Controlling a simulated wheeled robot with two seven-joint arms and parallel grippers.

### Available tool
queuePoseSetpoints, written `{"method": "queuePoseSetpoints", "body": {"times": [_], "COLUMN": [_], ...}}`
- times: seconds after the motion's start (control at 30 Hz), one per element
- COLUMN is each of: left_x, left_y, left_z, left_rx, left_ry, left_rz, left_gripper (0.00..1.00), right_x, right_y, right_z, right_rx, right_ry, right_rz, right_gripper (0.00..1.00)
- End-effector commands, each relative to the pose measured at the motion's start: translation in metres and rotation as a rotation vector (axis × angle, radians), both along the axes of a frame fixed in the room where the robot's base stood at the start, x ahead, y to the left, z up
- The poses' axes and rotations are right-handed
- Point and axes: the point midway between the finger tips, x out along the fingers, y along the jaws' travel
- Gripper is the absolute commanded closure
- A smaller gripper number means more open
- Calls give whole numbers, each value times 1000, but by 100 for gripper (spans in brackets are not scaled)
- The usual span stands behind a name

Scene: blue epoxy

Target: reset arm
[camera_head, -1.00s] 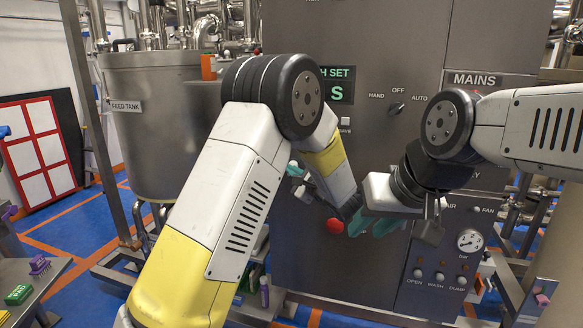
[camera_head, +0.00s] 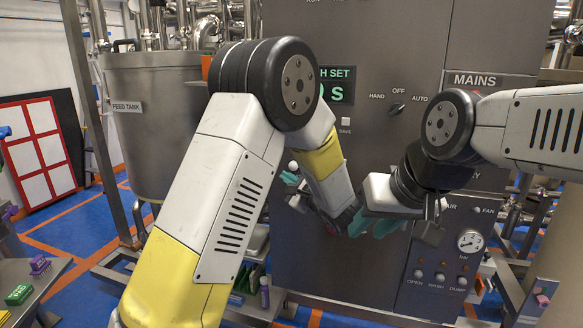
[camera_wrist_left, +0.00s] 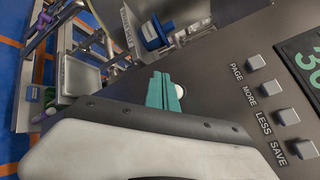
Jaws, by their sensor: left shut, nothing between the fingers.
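My left gripper (camera_head: 290,178) is mostly hidden behind my left forearm in the head view; its teal fingertips show beside a white knob (camera_head: 293,165) on the steel cabinet (camera_head: 400,60). In the left wrist view the teal fingers (camera_wrist_left: 165,92) are together, with nothing between them. The white knob (camera_wrist_left: 180,91) shows just beyond them; I cannot tell whether they touch. My right gripper (camera_head: 372,225) hangs in front of the cabinet, its two teal fingers apart and empty. It is close to my left wrist in the picture.
The cabinet carries a display (camera_head: 336,86), a selector switch (camera_head: 396,108) and a pressure gauge (camera_head: 470,241). PAGE, MORE, LESS and SAVE (camera_wrist_left: 305,149) buttons show in the left wrist view. A feed tank (camera_head: 150,140) stands left.

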Motion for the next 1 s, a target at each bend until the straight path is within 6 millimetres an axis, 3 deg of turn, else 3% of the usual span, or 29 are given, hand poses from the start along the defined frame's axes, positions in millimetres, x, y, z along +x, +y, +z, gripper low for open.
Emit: {"method": "queuePoseSetpoints", "body": {"times": [0.13,0.27,0.4,0.53,0.67,0.8,1.0], "left_x": [-8,-40,-100,-162,-219,-269,-312], "left_y": [31,100,169,203,210,198,166], "left_z": [8,18,18,14,12,16,36], "left_rx": [-57,-222,-485,-759,-1054,-1390,-1822], "left_ry": [23,90,179,240,274,276,223], "left_rz": [78,269,501,672,797,880,899], "left_gripper": [100,100,100,100,100,100,100], "right_x": [0,0,0,0,0,0,0], "right_y": [0,0,0,0,0,0,0], "right_z": [0,0,0,0,0,0,0], "right_rx": [0,0,0,0,0,0,0], "right_ry": [0,0,0,0,0,0,0], "right_rz": [0,0,0,0,0,0,0], "right_gripper": [67,67,67,67,67,67,67]}}
